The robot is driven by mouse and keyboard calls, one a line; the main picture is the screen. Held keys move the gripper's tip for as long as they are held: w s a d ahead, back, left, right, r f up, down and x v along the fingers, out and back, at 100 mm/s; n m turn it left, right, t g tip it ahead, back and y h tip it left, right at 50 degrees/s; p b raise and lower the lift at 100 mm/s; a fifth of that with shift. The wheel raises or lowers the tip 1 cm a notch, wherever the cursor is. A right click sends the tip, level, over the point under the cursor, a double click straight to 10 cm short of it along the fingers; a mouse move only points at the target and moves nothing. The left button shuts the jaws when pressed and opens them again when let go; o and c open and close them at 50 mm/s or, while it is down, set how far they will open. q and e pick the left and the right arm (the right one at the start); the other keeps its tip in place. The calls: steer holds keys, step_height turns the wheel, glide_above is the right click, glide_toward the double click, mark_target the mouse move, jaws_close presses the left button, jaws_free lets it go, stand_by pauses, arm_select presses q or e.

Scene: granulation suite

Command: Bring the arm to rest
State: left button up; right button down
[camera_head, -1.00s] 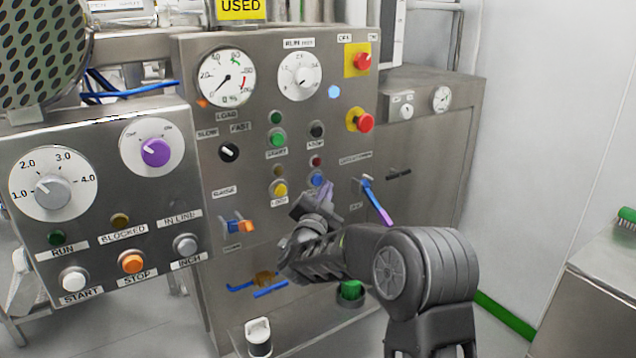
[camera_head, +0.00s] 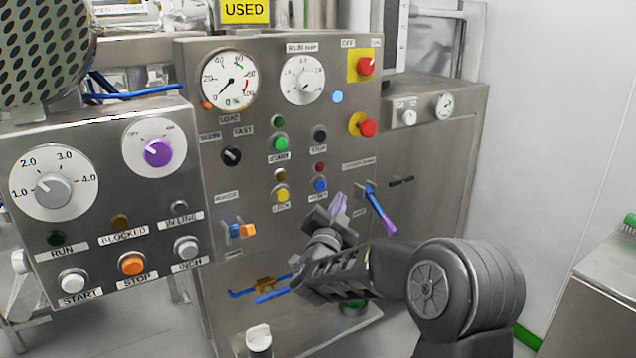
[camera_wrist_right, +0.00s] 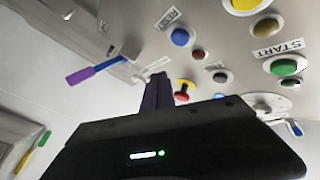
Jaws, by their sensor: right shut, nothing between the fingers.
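My right gripper (camera_head: 337,205) is in front of the lower right part of the steel control panel (camera_head: 290,220), with the arm coming in from the lower right. It is shut with nothing in it. In the right wrist view, the dark gripper body fills the bottom and the fingers (camera_wrist_right: 157,92) point up toward the panel. A lever with a blue and purple handle (camera_head: 380,210) is just right of the fingers in the head view, apart from them. It also shows in the right wrist view (camera_wrist_right: 92,72). My left gripper is not in view.
A nearer control box (camera_head: 100,215) with dials and buttons stands at the left. A blue push button (camera_head: 320,185) is just above my fingers. A steel cabinet (camera_head: 605,300) is at the lower right. Floor is clear between the cabinet and the panel.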

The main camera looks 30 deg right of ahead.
stand_by(0.4)
steer(key=w+a+f+n+y, duration=0.2)
steer(key=a+f+n+y, duration=0.7)
steer(key=a+f, duration=0.8)
steer(key=s+a+f+n+g+y+p, duration=0.1)
steer(key=s+a+f+y, duration=0.15)
steer(key=f, duration=0.35)
steer(key=s+a+f+g+y, duration=0.1)
steer(key=s+a+f+g, duration=0.15)
steer(key=a+f, duration=0.2)
steer(key=s+a+f+n+g+y+p, duration=0.1)
steer(key=s+a+f+y, duration=0.1)
steer(key=s+a+f, duration=0.3)
steer(key=s+a+f+n+g+y+p, duration=0.1)
steer(key=s+a+f, duration=0.3)
steer(key=s, duration=0.5)
steer(key=s+a+f+n+g+y+p, duration=0.1)
steer(key=s+a+f+g, duration=0.3)
steer(key=s, duration=0.5)
steer(key=s+a+f+n+g+y+p, duration=0.1)
steer(key=s+a+f+g, duration=0.2)
steer(key=s, duration=0.5)
steer(key=shift+s+a+f+n+y+p, duration=0.35)
steer(key=shift+s+a+f+n, duration=0.05)
steer(key=shift+f, duration=0.35)
steer(key=shift+g, duration=0.25)
